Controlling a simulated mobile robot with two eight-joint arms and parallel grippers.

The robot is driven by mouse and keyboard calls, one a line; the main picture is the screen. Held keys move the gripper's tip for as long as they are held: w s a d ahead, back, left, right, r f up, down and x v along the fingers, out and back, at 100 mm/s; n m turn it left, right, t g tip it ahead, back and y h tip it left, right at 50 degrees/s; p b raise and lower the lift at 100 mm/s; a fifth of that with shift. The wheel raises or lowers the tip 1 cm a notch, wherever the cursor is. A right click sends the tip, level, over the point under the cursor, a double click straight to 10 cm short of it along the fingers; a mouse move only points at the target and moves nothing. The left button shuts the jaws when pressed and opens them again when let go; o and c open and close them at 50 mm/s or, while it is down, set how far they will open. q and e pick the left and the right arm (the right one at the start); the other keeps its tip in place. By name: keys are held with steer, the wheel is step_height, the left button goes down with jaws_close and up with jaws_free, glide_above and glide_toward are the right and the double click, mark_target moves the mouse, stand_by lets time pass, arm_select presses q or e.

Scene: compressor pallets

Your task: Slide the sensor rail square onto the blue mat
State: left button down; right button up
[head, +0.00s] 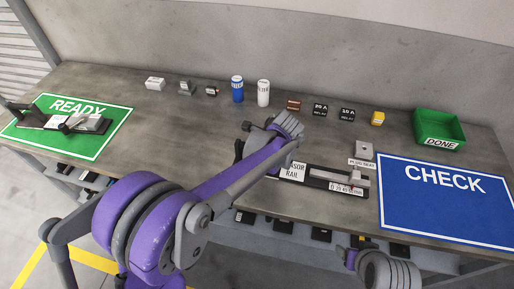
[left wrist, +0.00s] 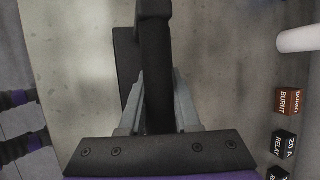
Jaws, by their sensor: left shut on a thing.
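The sensor rail (head: 325,174) is a long dark bar with a white label and a metal slider. It lies on the bench, its right end close to the left edge of the blue CHECK mat (head: 445,205). My left arm covers the rail's left part in the head view. In the left wrist view, my left gripper (left wrist: 158,85) is shut on a black bar of the rail (left wrist: 155,50), one finger on each side. Its fingertips are hidden in the head view. Part of my right arm shows at the bottom right, but its gripper is not visible.
A grey block (head: 364,150) with a tag stands by the mat's upper left corner. A green DONE bin (head: 439,127) stands behind the mat. Several small parts and two cylinders (head: 263,93) line the back. A green READY mat (head: 112,140) holds another device. The blue mat looks clear.

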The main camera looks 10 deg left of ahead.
arm_select(q)
steer(key=d, duration=1.5)
steer(key=shift+f, duration=0.1)
glide_toward(328, 170)
steer(key=shift+x, duration=2.2)
steer(key=shift+s+f, duration=0.1)
steer(key=shift+s, duration=0.05)
steer(key=c, duration=1)
jaws_free()
steer(key=o, duration=0.5)
steer(key=shift+c, duration=0.2)
steer(key=shift+a, duration=0.1)
steer(key=shift+r, duration=0.25)
